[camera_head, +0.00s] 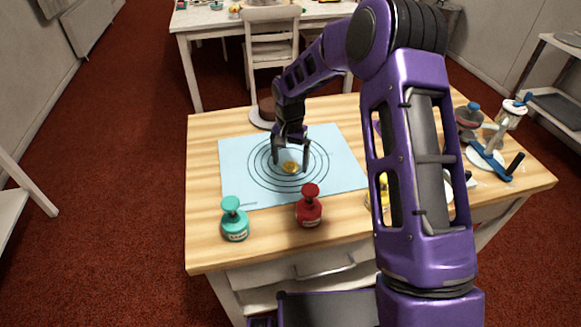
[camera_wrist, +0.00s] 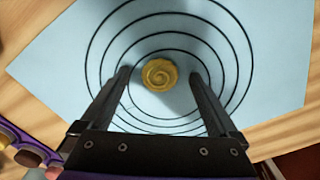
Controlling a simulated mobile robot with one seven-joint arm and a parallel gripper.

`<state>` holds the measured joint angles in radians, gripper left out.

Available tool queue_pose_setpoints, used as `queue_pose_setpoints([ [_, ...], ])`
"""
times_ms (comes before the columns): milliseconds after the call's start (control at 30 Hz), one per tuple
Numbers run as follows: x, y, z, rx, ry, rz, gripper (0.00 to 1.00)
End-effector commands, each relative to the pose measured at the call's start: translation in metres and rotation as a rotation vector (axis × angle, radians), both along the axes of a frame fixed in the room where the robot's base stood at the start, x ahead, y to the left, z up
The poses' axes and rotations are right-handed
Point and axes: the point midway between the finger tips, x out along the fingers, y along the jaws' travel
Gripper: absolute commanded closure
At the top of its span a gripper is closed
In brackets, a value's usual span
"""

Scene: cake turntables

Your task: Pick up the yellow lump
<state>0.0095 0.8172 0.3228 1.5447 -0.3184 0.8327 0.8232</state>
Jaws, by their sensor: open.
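The yellow lump (camera_head: 290,167) is a small round swirl near the middle of the black rings on a light blue mat (camera_head: 345,172). In the wrist view the yellow lump (camera_wrist: 160,75) lies just ahead of my gripper, between the lines of its two fingers. My gripper (camera_head: 291,160) is open above the mat, its fingers on either side of the lump in the head view. In the wrist view my gripper (camera_wrist: 160,82) shows two spread dark fingers with nothing between them touching the lump. How high the fingertips are above the mat is hard to tell.
A teal bottle (camera_head: 235,220) and a red bottle (camera_head: 309,207) stand at the mat's front edge. Blue tools (camera_head: 488,158) and jars lie at the table's right. A white chair (camera_head: 271,48) stands behind. My arm hides part of the table's right side.

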Motion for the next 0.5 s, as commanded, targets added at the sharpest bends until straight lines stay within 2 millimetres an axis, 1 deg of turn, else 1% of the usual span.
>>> queue_pose_setpoints([
  [33,-0.0002,0.0001,-0.0032,0.0,0.001,0.0,0.04],
  [233,0.0001,0.0002,-0.0031,0.001,-0.001,0.0,0.04],
  [367,0.0001,0.0003,-0.003,0.001,0.0,0.0,0.28],
  [400,0.0,0.0003,-0.003,0.001,0.0,0.0,0.35],
  [467,0.0001,0.0003,-0.0029,0.001,0.0,0.0,0.46],
  [500,0.0001,0.0003,-0.0029,0.001,-0.001,0.0,0.53],
])
